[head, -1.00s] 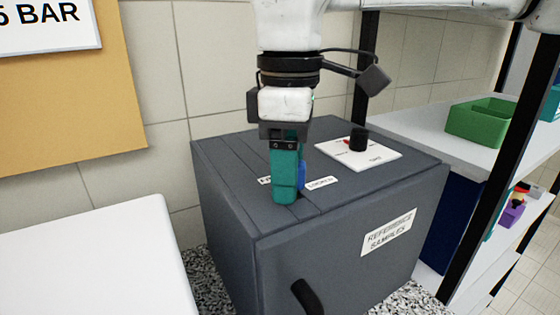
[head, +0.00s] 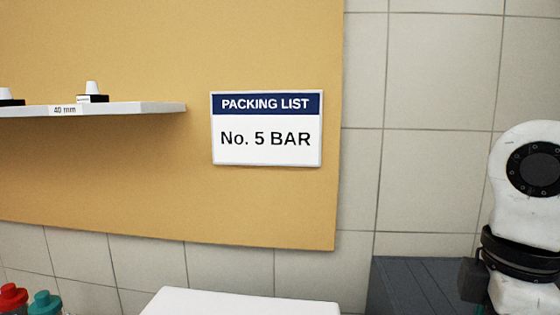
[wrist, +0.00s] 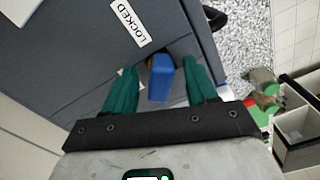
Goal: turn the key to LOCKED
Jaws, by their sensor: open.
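The blue key (wrist: 160,82) shows in the wrist view at the top of the dark grey cabinet (wrist: 85,62). My gripper (wrist: 160,68) is open, with one green finger on each side of the key. Gaps show between the key and both fingers, so it is not clamped. A white label reading LOCKED (wrist: 130,22) lies on the cabinet beyond the key. Another label is mostly hidden behind the left finger. In the head view only part of the cabinet top (head: 415,285) shows, and neither key nor gripper fingers are in view.
In the head view a sign reading PACKING LIST No. 5 BAR (head: 267,130) hangs on a tan board (head: 130,190). A shelf (head: 140,108) marked 40 mm is at left. Speckled counter (wrist: 243,45) borders the cabinet in the wrist view.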

